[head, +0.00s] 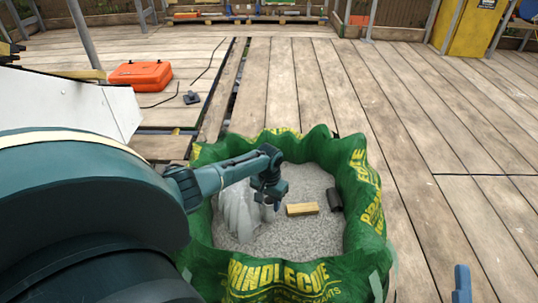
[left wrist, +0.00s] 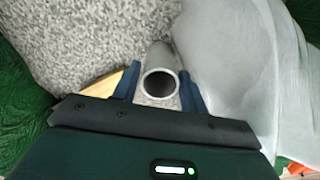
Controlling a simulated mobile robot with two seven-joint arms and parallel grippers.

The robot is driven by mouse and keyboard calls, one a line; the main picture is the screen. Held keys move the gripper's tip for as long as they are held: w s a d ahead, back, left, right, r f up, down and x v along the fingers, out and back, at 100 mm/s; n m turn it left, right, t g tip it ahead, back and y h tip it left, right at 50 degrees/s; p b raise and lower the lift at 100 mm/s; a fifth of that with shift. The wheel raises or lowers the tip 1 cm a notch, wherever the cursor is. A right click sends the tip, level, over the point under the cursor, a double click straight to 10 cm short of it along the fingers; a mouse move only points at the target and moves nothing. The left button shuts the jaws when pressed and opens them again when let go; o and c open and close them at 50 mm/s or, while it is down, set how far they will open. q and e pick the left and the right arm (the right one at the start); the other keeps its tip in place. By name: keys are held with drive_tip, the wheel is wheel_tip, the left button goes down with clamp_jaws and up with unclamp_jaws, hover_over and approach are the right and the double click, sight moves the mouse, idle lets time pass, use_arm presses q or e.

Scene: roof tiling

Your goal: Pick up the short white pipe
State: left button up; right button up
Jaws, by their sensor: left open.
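The short white pipe (left wrist: 161,60) stands out of the grey gravel in the left wrist view, its round open end facing the camera. My left gripper (left wrist: 160,80) is open, with one blue finger on each side of the pipe. Whether the fingers touch it I cannot tell. In the head view my left gripper (head: 268,203) reaches down into the green bag (head: 363,205); I cannot make out the pipe there. A blue piece at the lower right edge of the head view may be part of my right gripper (head: 462,284); its jaws cannot be made out.
A whitish translucent bundle (head: 237,212) lies in the bag beside my left gripper and fills the right of the wrist view (left wrist: 235,60). A wooden block (head: 302,209) and a dark tube (head: 334,199) lie on the gravel (head: 295,235). An orange case (head: 140,75) sits on the deck.

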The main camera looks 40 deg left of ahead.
use_arm(q)
drive_tip(key=shift+f, duration=0.2)
use_arm(e)
drive_tip(key=shift+r+y, duration=0.25)
drive_tip(key=shift+y, duration=0.05)
use_arm(q)
drive_tip(key=shift+c, duration=0.3)
drive_tip(key=c, duration=0.6)
drive_tip(key=shift+o, duration=0.2)
drive_tip(key=shift+r, duration=0.3)
wheel_tip(320, 180, up, 3)
drive_tip(key=shift+f+p, duration=0.15)
drive_tip(key=shift+p, duration=1.1)
wheel_tip(320, 180, up, 6)
drive_tip(key=p, duration=0.3)
drive_tip(key=shift+p, duration=0.3)
drive_tip(key=shift+r, duration=0.4)
use_arm(e)
drive_tip(key=f+h, duration=0.1)
drive_tip(key=s+f+m+g+h, duration=0.1)
drive_tip(key=f+h, duration=0.1)
drive_tip(key=shift+d, duration=0.2)
